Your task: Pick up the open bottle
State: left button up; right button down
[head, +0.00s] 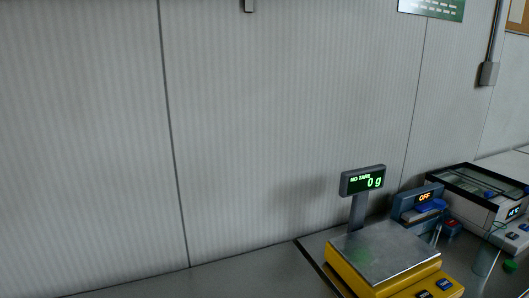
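A clear, see-through vessel (484,262) stands at the lower right, just right of the scale. It may be a bottle or a glass; its outline is faint, and I cannot tell for sure that it is the open bottle. A small green cap-like piece (510,266) is to the right of it. Neither of my grippers is in view.
A yellow scale (395,280) with a bare metal plate (384,251) reads 0 g on its display (363,181). A white, black-rimmed machine (470,190) stands at the right. The counter left of the scale (245,275) is clear.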

aim_at(493, 240)
jog(key=z, duration=1.5)
jog(key=i+l, duration=0.5)
